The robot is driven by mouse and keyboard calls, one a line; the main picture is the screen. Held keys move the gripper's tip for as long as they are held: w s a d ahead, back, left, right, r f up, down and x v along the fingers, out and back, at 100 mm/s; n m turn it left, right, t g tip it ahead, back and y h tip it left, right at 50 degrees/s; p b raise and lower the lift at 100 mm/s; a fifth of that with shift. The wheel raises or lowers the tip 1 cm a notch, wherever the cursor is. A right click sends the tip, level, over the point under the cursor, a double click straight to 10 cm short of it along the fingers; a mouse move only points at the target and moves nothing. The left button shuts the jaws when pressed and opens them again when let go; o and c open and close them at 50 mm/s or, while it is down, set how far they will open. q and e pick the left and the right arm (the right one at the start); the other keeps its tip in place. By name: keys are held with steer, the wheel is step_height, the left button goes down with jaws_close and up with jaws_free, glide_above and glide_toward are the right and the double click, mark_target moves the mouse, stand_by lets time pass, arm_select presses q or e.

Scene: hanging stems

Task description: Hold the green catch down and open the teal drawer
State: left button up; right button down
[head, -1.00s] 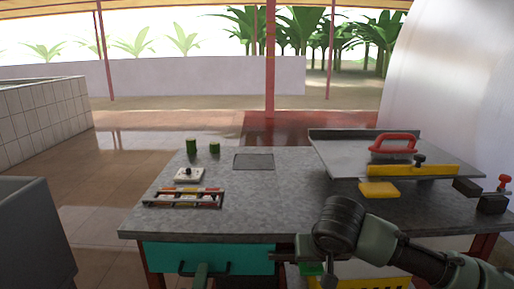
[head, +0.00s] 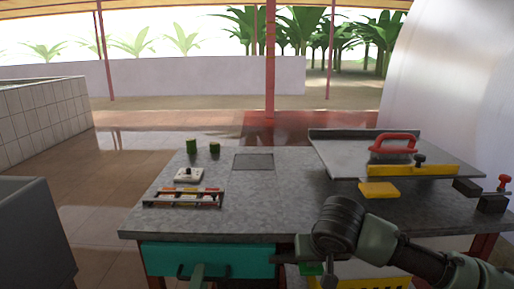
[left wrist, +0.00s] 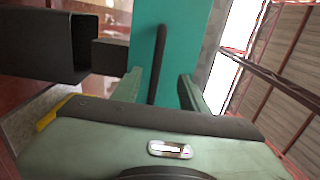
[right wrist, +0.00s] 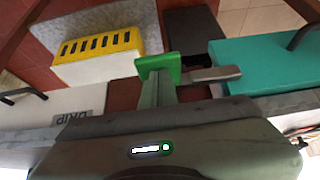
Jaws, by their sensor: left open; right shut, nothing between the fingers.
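The teal drawer (head: 240,261) sits under the left front of the grey worktable, with a dark bar handle (head: 215,274) on its front. My left gripper (head: 197,272) is open at the handle. In the left wrist view its fingers stand on either side of the dark bar (left wrist: 160,60), not closed on it. The green catch (head: 312,268) is right of the drawer, partly hidden by my right arm. In the right wrist view my right gripper (right wrist: 158,92) is shut and empty, its fingertips at the green catch (right wrist: 158,62); contact is hard to judge. A grey metal tongue (right wrist: 215,75) lies beside the catch.
A yellow slotted box (right wrist: 98,48) lies left of the catch in the right wrist view.

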arm_select(q)
steer(key=s, duration=0.1)
steer(key=s+r, duration=0.1)
steer(key=s, duration=0.1)
steer(key=s+r, duration=0.1)
steer(key=shift+s+r, duration=0.15)
steer(key=shift+s, duration=0.1)
stand_by(0.3)
arm_select(e)
step_height(320, 180, up, 9)
stand_by(1.2)
stand_by(0.3)
